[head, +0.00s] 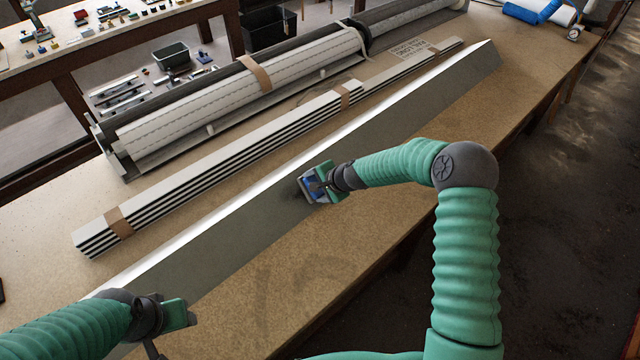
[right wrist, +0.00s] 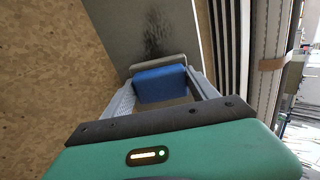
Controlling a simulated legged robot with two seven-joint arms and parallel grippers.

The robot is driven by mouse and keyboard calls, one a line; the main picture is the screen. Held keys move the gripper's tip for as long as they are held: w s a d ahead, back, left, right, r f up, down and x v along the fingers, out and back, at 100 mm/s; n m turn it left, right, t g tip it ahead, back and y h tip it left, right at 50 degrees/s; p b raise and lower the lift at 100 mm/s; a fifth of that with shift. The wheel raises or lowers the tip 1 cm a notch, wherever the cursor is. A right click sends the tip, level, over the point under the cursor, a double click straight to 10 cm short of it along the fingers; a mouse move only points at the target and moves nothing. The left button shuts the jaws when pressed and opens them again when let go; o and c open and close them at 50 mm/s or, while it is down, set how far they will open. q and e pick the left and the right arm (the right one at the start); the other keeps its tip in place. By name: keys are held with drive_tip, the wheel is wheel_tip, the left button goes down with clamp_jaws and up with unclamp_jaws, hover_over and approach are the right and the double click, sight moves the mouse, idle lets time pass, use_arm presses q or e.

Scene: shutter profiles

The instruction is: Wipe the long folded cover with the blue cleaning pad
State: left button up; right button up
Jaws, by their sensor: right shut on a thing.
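The long folded cover (head: 240,245) is a grey metal profile with a bright upright edge, lying diagonally across the table. It also shows in the right wrist view (right wrist: 115,30). My right gripper (head: 318,185) is over the middle of the cover, shut on the blue cleaning pad (right wrist: 160,84). The pad is between the two fingers, with a grey layer at its far side. It is at the cover's face; I cannot tell if they touch. A dark smudge (right wrist: 157,38) lies on the cover just beyond the pad. My left gripper (head: 176,315) is near the cover's near end; its fingers are unclear.
A strapped stack of striped slats (head: 190,190) lies behind the cover. A large roller shutter (head: 240,85) lies further back. A cardboard label (head: 408,48) is near the far slats. Bare tabletop (head: 300,285) runs along the cover's front side, ending at the table edge.

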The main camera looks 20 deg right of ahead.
drive_tip(key=shift+s+a+b, duration=0.15)
drive_tip(key=shift+s+a, duration=0.25)
drive_tip(key=shift+a, duration=0.5)
drive_tip(key=shift+s+a+b, duration=0.15)
drive_tip(key=shift+s+a, duration=0.2)
drive_tip(key=shift+a, duration=0.5)
drive_tip(key=shift+s+a+b, duration=0.15)
drive_tip(key=shift+s+a, duration=0.25)
drive_tip(key=shift+a, duration=0.5)
drive_tip(key=shift+s+a+r, duration=0.1)
drive_tip(key=shift+s+a, duration=0.2)
drive_tip(key=shift+a, duration=0.4)
drive_tip(key=shift+s+a+f, duration=0.1)
drive_tip(key=shift+s+a, duration=0.15)
drive_tip(key=shift+a, duration=0.45)
drive_tip(key=shift+s+a+r, duration=0.1)
drive_tip(key=shift+s+a, duration=0.2)
drive_tip(key=shift+a, duration=0.4)
drive_tip(key=p+v, duration=0.1)
drive_tip(key=v, duration=0.5)
drive_tip(key=shift+p, duration=0.3)
drive_tip(key=p+v, duration=0.1)
drive_tip(key=v, duration=0.2)
drive_tip(key=shift+s, duration=0.1)
